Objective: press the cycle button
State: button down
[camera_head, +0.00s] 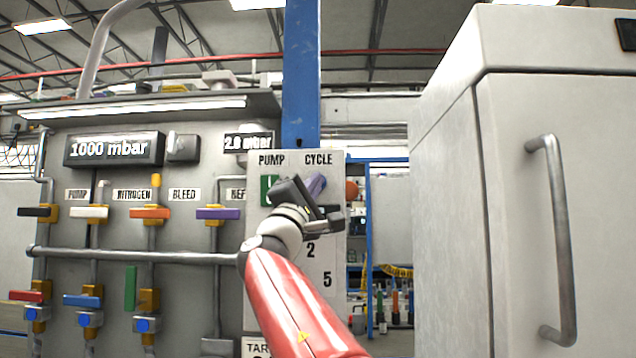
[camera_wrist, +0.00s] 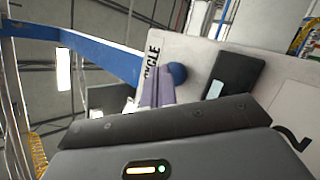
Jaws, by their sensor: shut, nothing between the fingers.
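The panel (camera_head: 283,157) has PUMP and CYCLE labels. The cycle button is a round blue knob (camera_wrist: 178,72) beside the CYCLE lettering in the wrist view. In the head view it is hidden or hard to separate from my fingers. My gripper (camera_head: 317,182) is shut and empty, its purple-grey fingers in front of the panel just below the CYCLE label. In the wrist view my fingertips (camera_wrist: 152,84) are close beside the blue button and partly overlap it; I cannot tell whether they touch. A green pump switch (camera_head: 267,188) is at the left.
A dark block (camera_wrist: 234,76) with a pale patch stands beside the button. A red knob (camera_head: 351,190) sits by the panel's right edge. A valve board (camera_head: 120,230) is at left, and a white cabinet (camera_head: 445,200) with a bar handle (camera_head: 563,245) at right.

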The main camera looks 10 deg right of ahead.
jog(key=shift+w+d, duration=0.15)
jog(key=shift+w, duration=0.35)
dwell(0.5)
jog(key=shift+s, duration=0.15)
jog(key=shift+s+a+b, duration=0.3)
jog(key=shift+s+b, duration=0.1)
jog(key=shift+s, duration=0.3)
jog(key=shift+s+a+b, duration=0.25)
jog(key=shift+s+b, duration=0.2)
jog(key=shift+s, duration=0.35)
jog(key=shift+s+a+b, duration=0.25)
jog(key=shift+s+b, duration=0.2)
jog(key=shift+s, duration=0.35)
jog(key=shift+s+a+b, duration=0.25)
jog(key=shift+s+b, duration=0.2)
jog(key=shift+s, duration=0.35)
